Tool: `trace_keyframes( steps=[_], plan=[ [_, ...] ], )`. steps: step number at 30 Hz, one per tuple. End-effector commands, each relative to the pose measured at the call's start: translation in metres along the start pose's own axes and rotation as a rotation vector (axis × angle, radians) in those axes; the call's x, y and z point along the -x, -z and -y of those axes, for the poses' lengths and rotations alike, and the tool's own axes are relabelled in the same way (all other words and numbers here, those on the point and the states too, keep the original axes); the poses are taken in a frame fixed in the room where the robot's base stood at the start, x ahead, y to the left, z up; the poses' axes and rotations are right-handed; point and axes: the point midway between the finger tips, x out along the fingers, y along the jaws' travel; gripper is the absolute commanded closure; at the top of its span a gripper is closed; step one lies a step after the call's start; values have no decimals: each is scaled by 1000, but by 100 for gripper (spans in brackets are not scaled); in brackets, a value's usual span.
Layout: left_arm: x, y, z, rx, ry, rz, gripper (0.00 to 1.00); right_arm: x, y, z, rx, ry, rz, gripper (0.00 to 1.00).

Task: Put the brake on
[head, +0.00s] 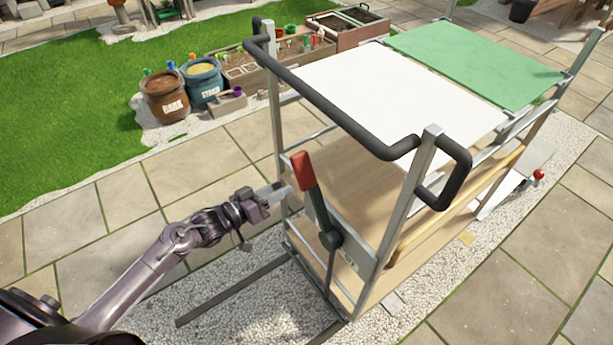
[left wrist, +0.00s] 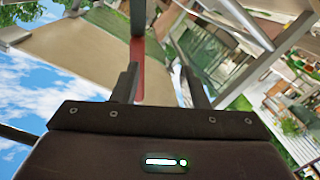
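The brake lever has a red grip (head: 303,172) on a dark shaft (head: 322,215). It is mounted at the near end of the cart (head: 420,170) and leans up and to the left. A small label plate (head: 350,260) sits beside its pivot; I cannot read it surely. My left gripper (head: 280,192) is just left of the red grip. In the left wrist view the fingers (left wrist: 160,88) are apart. The red grip (left wrist: 138,68) shows between or just beyond them, close to the left finger; I cannot tell if it touches. My right gripper is not in view.
The cart has a black push handle (head: 340,115) above the lever, a white top panel (head: 400,90) and a green one (head: 470,60). Dark rails (head: 235,290) lie on gravel below. Pots (head: 165,98) and a planter box (head: 265,65) stand behind. Paving at left is clear.

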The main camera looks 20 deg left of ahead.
Motion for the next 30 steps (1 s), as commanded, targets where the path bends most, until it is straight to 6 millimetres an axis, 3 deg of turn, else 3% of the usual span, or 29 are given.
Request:
trace_keyframes(
  steps=[4, 18, 30],
  plan=[
    [-10, 21, -23, 15, -82, -23, 60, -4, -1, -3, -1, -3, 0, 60],
    [-75, 24, -29, 18, -83, -25, 60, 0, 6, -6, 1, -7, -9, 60],
    [-82, 23, -29, 16, -81, -23, 63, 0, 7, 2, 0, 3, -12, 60]
  ],
)
